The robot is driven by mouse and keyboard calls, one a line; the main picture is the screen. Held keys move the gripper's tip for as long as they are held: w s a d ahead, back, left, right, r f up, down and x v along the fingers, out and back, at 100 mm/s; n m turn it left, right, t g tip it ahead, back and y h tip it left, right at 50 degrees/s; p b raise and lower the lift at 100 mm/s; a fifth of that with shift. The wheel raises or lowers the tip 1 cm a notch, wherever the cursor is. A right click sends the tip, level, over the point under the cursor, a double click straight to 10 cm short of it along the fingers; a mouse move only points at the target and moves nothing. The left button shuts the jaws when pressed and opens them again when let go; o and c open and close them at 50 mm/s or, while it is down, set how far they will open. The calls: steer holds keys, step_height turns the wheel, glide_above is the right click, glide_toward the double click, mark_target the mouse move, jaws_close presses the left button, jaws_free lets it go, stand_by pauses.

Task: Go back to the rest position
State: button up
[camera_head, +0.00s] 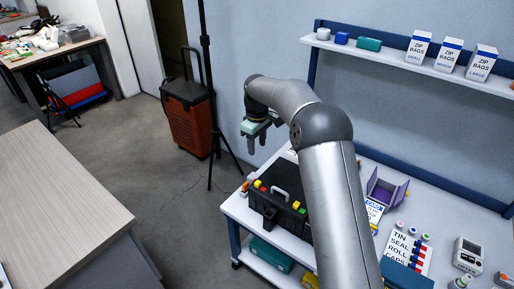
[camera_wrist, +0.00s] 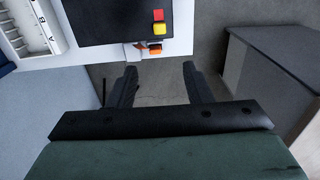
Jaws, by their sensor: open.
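My gripper (camera_head: 256,143) hangs from my raised arm, out past the left end of the white workbench (camera_head: 236,212) in the head view. It points downward and is apart from everything. In the wrist view my gripper (camera_wrist: 159,80) shows two dark fingers spread wide with only floor between them. No object is held. The black case (camera_head: 281,203) with a grey handle stands on the bench, below and right of my gripper. My arm hides part of the bench behind it.
A shelf (camera_head: 390,58) with several zip bag boxes is fixed above the bench. An orange and black tool trolley (camera_head: 187,118) and a black stand (camera_head: 206,60) are behind my gripper. A wooden table (camera_head: 55,205) is at left. Open floor lies between the table and bench.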

stand_by(0.3)
steer(key=s+d+r+m, duration=0.3)
steer(key=s+d+r, duration=0.3)
steer(key=s, duration=0.5)
steer(key=s+d+m, duration=0.3)
steer(key=s+d, duration=0.1)
steer(key=s, duration=1.1)
steer(key=s+d+m, duration=0.4)
steer(key=s, duration=1.2)
steer(key=shift+d+f, duration=0.15)
steer(key=shift+f, duration=0.25)
